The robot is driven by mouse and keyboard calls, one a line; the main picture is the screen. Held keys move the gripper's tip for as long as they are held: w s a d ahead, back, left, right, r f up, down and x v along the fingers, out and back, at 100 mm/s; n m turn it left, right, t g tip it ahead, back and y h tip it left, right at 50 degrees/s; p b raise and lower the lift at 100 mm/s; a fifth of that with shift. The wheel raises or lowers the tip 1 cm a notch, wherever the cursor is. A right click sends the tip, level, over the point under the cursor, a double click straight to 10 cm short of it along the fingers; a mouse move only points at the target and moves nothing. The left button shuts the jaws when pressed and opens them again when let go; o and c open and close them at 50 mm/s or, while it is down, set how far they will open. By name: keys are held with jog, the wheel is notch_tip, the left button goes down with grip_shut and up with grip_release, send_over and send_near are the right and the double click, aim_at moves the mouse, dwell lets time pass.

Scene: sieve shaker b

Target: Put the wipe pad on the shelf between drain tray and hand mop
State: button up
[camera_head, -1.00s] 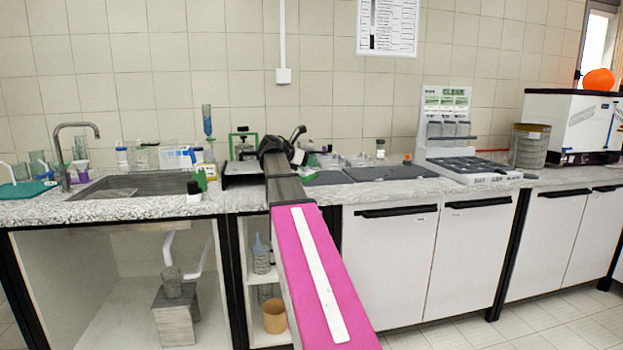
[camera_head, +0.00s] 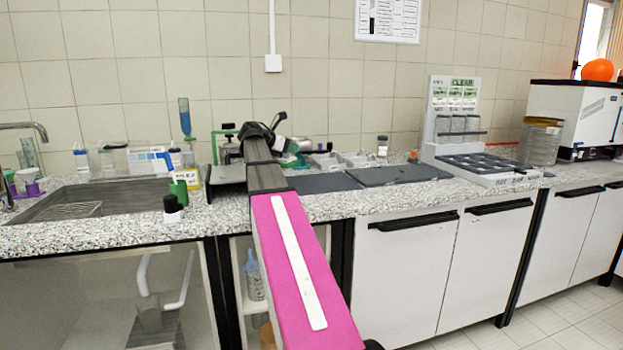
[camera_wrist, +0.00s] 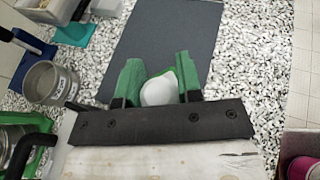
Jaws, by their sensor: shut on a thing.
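In the wrist view, the two green fingers of my gripper (camera_wrist: 158,66) are closed on a small white thing with a green edge, likely the wipe pad (camera_wrist: 158,92). It is held over the grey mat (camera_wrist: 172,30) on the speckled counter. Most of it is hidden by the fingers and the black bracket. In the head view, my pink arm hides much of the middle, and I cannot make out the held thing clearly. I cannot identify the drain tray, the hand mop or the shelf spot between them with certainty.
A sink (camera_head: 95,203) is set in the counter at left, with bottles behind it. Dark mats (camera_head: 398,174) and a white rack (camera_head: 470,160) stand right of my arm. In the wrist view, a metal sieve (camera_wrist: 50,83) is at left. Narrow shelves (camera_head: 240,300) show below the counter.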

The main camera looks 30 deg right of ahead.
jog(key=shift+s+d+f, duration=0.15)
jog(key=shift+d+f, duration=1.6)
jog(key=shift+d, duration=0.05)
jog(key=shift+s+d+f, duration=0.15)
jog(key=shift+d+f, duration=1.65)
jog(key=shift+d, duration=0.05)
jog(key=shift+s+d+f, duration=0.15)
jog(key=shift+d+f, duration=1.6)
jog(key=shift+d, duration=0.05)
jog(key=o, duration=1)
jog(key=shift+f, duration=0.15)
